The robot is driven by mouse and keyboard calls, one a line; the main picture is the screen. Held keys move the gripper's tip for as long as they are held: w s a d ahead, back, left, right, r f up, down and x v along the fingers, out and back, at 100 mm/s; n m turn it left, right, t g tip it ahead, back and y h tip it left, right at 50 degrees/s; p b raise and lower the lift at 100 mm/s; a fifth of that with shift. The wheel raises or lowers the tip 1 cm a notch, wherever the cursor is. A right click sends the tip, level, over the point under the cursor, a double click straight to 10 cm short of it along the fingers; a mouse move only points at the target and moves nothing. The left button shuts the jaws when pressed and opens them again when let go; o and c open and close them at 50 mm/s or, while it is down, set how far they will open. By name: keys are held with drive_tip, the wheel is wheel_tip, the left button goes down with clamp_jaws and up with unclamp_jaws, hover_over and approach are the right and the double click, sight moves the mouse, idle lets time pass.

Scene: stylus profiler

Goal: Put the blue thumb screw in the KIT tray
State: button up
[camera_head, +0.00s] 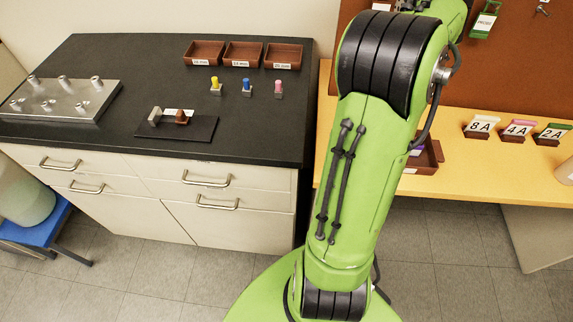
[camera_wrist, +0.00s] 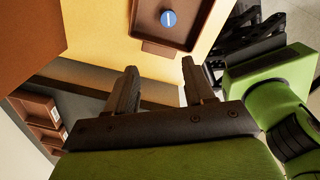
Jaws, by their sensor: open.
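In the wrist view my gripper (camera_wrist: 160,70) is open, with nothing between its two fingers. Beyond the fingertips is a brown tray (camera_wrist: 160,48) on the yellow table. A round blue piece with a white line (camera_wrist: 168,18) is inside that tray, apart from the fingers; I cannot tell whether it is a thumb screw. In the head view the tray (camera_head: 432,158) is partly hidden behind my arm, and its white label is unreadable. A small blue-topped piece (camera_head: 247,84) stands on a grey block on the dark counter, between a yellow one (camera_head: 215,82) and a pink one (camera_head: 278,87).
Three labelled brown trays (camera_head: 243,54) stand at the back of the counter (camera_head: 120,60). A metal plate with pegs (camera_head: 66,101) and a dark pad (camera_head: 180,130) are to the left. Tags 8A, 4A and 2A (camera_head: 517,129) stand on the yellow table. A brown board rises behind it.

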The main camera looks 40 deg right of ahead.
drive_tip(key=w+a+r+m+t, duration=0.2)
drive_tip(key=w+a+r+m, duration=0.1)
drive_tip(key=a, duration=0.8)
drive_tip(key=w+a+r+m+t, duration=0.1)
drive_tip(key=w+a+r+m, duration=0.2)
drive_tip(key=a, duration=0.7)
drive_tip(key=s+a+f+m+t, duration=0.2)
drive_tip(key=s+a+m, duration=0.6)
drive_tip(key=a, duration=0.4)
drive_tip(key=shift+s+a+f, duration=0.4)
drive_tip(key=shift+s+f, duration=0.1)
drive_tip(key=shift+f, duration=0.4)
drive_tip(key=shift+r, duration=0.15)
wheel_tip(320, 180, up, 11)
drive_tip(key=p, duration=1.1)
